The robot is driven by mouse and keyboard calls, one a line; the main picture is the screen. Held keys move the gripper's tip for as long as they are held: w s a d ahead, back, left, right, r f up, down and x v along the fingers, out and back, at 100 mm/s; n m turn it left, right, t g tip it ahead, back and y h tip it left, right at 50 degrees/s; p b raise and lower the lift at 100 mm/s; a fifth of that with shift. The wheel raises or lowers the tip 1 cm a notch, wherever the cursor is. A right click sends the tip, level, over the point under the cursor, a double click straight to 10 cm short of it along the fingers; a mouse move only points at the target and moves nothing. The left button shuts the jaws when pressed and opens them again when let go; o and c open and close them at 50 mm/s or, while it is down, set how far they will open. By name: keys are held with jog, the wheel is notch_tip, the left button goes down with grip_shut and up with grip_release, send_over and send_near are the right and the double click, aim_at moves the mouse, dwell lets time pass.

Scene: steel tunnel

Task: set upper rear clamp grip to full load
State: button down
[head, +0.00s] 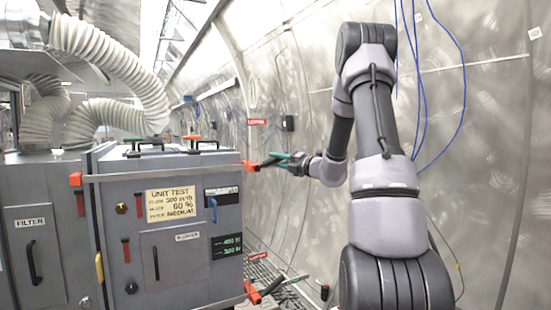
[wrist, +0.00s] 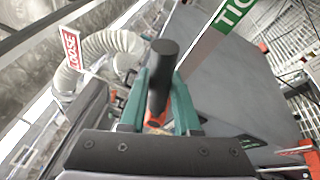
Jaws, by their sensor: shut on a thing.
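The upper rear clamp shows as an orange-red bracket (head: 250,166) at the upper right corner of the grey cabinet. In the wrist view its dark round grip (wrist: 163,75) stands between the green fingers of my gripper (wrist: 164,100). In the head view my gripper (head: 286,160) reaches the clamp from the right, shut on the grip. A red LOOSE sign (wrist: 70,47) lies left of the grip in the wrist view and a green sign (wrist: 235,12), reading TIG and cut off, lies upper right. The fingers hide the clamp's lower part in the wrist view.
A lower clamp (head: 253,292) sits at the cabinet's lower right, with a dark grip (head: 325,291) out to its right. The cabinet front (head: 165,245) carries a yellow UNIT TEST sign (head: 171,204). Blue cables (head: 420,90) hang along the curved tunnel wall.

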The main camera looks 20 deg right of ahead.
jog(key=shift+d+f+m+t, duration=0.15)
jog(key=shift+f+m+t, duration=0.2)
jog(key=shift+f+m, duration=0.5)
jog(key=shift+d+f+m+t, duration=0.1)
jog(key=shift+f+m+t, duration=0.35)
jog(key=shift+m, duration=0.6)
jog(key=shift+f, duration=0.15)
jog(key=c, duration=0.6)
grip_release()
jog(key=v, duration=1)
jog(key=shift+s+d, duration=0.2)
jog(key=shift+s, duration=0.15)
jog(key=shift+a, duration=0.1)
